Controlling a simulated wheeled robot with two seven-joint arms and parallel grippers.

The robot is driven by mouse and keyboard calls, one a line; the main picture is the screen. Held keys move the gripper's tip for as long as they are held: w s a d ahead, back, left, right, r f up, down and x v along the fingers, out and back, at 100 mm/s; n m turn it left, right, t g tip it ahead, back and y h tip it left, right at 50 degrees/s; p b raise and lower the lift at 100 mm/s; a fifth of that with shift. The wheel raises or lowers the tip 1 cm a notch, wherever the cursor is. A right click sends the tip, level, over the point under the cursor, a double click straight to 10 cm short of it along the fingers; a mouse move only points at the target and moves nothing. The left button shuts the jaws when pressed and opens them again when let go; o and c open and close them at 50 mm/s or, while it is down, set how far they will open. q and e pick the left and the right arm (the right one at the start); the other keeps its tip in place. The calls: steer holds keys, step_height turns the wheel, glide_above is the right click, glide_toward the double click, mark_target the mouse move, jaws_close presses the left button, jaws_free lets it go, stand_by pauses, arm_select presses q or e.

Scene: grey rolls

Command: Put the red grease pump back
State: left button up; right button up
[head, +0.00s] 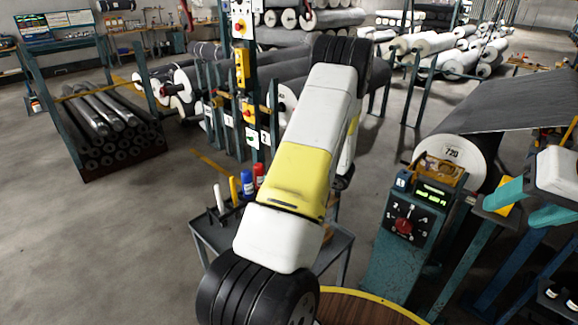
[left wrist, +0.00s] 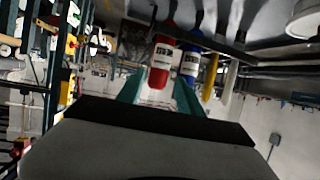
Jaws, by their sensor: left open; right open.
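The red grease pump (head: 259,173) stands at the right end of a row of coloured pumps on a grey cart, partly hidden by my arm in the head view. In the left wrist view the picture is turned over, and the red pump (left wrist: 161,62) with a white label shows between the teal fingertips. My left gripper (left wrist: 160,88) is open; I cannot tell whether its fingers reach around the pump or stop short. It is hidden in the head view. My right gripper (head: 526,204) is open and empty at the right, with teal fingers.
Blue (head: 247,182), yellow (head: 233,189) and white (head: 219,197) pumps stand close beside the red one. A control box (head: 408,215) and a large grey roll (head: 455,158) are at right. A signal post (head: 246,75) rises behind the cart (head: 205,236).

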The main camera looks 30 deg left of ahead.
arm_select(q)
steer(key=w+d+r+m+t+h, duration=0.3)
steer(key=d+r+t+h, duration=0.25)
steer(key=d+r, duration=0.5)
steer(key=w+d+r+m+t+h, duration=0.4)
steer(key=d+r+h, duration=0.2)
steer(key=d+r, duration=0.45)
steer(key=s+d+r+m+h, duration=0.5)
steer(key=s+d+r, duration=0.2)
steer(key=s, duration=0.3)
steer(key=s+m+g, duration=0.5)
steer(key=s, duration=1.6)
steer(key=shift+s+a+f+y, duration=0.25)
steer(key=shift+a+f+y, duration=0.15)
steer(key=shift+y, duration=0.05)
